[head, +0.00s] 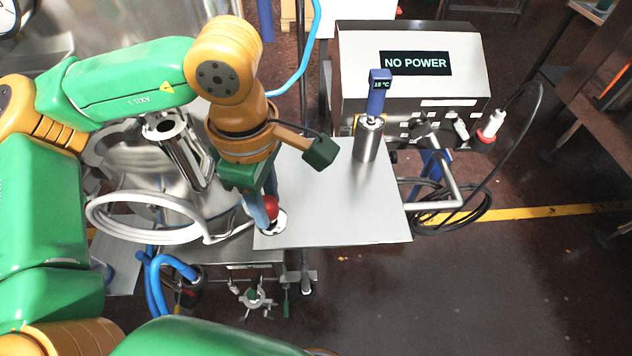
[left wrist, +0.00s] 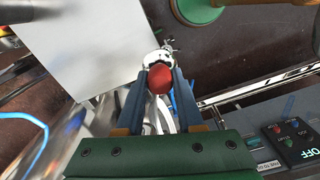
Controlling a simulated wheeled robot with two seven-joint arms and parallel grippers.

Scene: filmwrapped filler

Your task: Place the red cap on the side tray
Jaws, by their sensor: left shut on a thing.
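The red cap (head: 271,205) is between the blue fingers of my left gripper (head: 262,208). In the left wrist view the red cap (left wrist: 160,80) sits between the two fingertips of the gripper (left wrist: 158,84), which is shut on it. A small round white-and-silver piece (head: 273,226) shows just below the cap; I cannot tell whether it is joined to it. The flat grey side tray (head: 340,212) lies under and to the right of the gripper, with the cap by its left front corner. The tray also shows in the left wrist view (left wrist: 85,45). My right gripper is not in view.
A steel cylinder (head: 367,142) with a blue thermometer (head: 378,92) stands at the tray's back right. Behind is a steel box marked NO POWER (head: 412,62). A white hose (head: 130,233) coils left of the tray. The tray's middle is bare.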

